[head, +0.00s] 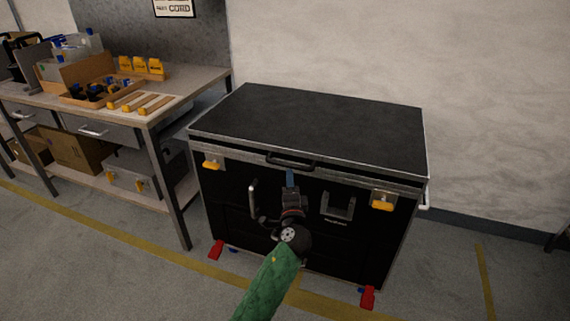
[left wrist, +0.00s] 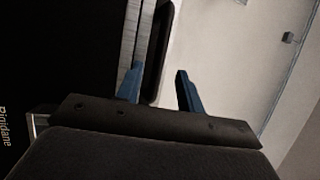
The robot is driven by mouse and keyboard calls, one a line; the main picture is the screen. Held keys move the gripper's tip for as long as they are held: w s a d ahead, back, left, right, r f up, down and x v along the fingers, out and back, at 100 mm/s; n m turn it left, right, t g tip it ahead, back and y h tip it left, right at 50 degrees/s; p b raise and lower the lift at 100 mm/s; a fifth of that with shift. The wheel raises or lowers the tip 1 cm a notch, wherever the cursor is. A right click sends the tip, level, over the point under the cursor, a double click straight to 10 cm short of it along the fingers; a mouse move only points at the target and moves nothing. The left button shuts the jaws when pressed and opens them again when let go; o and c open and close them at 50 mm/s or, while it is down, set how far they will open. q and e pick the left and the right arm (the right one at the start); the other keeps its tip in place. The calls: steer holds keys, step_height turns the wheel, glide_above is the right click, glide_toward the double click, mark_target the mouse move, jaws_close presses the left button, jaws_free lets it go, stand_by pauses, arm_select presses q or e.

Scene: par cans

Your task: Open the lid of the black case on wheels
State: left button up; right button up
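The black case (head: 340,125) stands on the floor in front of the wall, its lid down flat and shut. A black handle (head: 290,161) sits in the middle of the lid's front edge. It also shows in the left wrist view (left wrist: 161,50). Yellow latches (head: 212,164) (head: 383,202) are on the left and right of the front; I cannot tell whether they are fastened. My left gripper (head: 290,176) is just below the handle. In the left wrist view its two blue fingers (left wrist: 160,88) are apart, with the handle's end between or just beyond them. My right gripper is not in view.
A workbench (head: 190,82) with bins and yellow-handled tools stands close to the left of the case. Red wheel parts (head: 367,297) show at the case's bottom corners. A yellow line (head: 110,231) crosses the floor.

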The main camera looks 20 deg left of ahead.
mark_target(289, 167)
arm_select(q)
steer(key=shift+p+x, duration=0.3)
steer(key=shift+x, duration=3.45)
jaws_close()
